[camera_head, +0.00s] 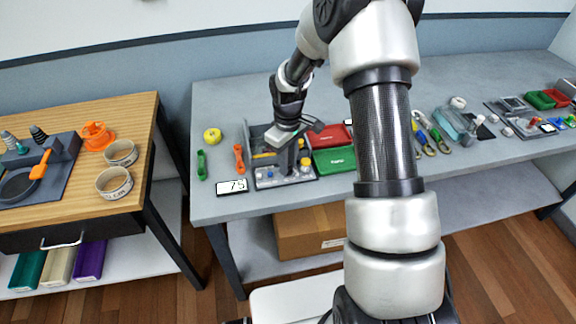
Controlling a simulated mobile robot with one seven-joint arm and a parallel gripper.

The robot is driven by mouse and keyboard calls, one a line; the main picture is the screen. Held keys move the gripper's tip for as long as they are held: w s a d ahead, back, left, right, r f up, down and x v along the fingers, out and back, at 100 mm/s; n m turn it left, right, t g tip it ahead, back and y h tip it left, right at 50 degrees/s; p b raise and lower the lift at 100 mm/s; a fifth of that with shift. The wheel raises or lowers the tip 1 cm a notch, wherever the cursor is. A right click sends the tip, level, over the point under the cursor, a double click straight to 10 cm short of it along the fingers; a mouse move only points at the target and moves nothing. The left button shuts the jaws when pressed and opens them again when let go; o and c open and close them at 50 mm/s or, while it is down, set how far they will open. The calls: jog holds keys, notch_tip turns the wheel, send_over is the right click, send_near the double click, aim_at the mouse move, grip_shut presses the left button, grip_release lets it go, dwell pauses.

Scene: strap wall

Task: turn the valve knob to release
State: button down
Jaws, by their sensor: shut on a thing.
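My gripper (284,137) reaches down from the back over a grey fixture (270,181) at the left part of the long grey bench. It is shut on what appears to be the valve knob, at the top of the fixture's grey post (288,160). The knob itself is hidden by the gripper, so its turn angle cannot be told. A small white display (232,186) reading about 75 lies at the bench's front edge, left of the fixture.
Red (330,136) and green (334,160) trays sit right of the fixture. Orange (239,157) and green (201,164) tools and a yellow roll (212,135) lie left. My arm hides the bench's middle. A wooden table (140,190) stands at left.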

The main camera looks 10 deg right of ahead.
jog(key=m+b, duration=0.1)
jog(key=m, duration=0.3)
jog(key=shift+b, duration=0.3)
jog(key=shift+m+b, duration=0.35)
jog(key=shift+m, duration=1.35)
jog(key=c, duration=1.5)
grip_release()
jog(key=shift+c, duration=0.2)
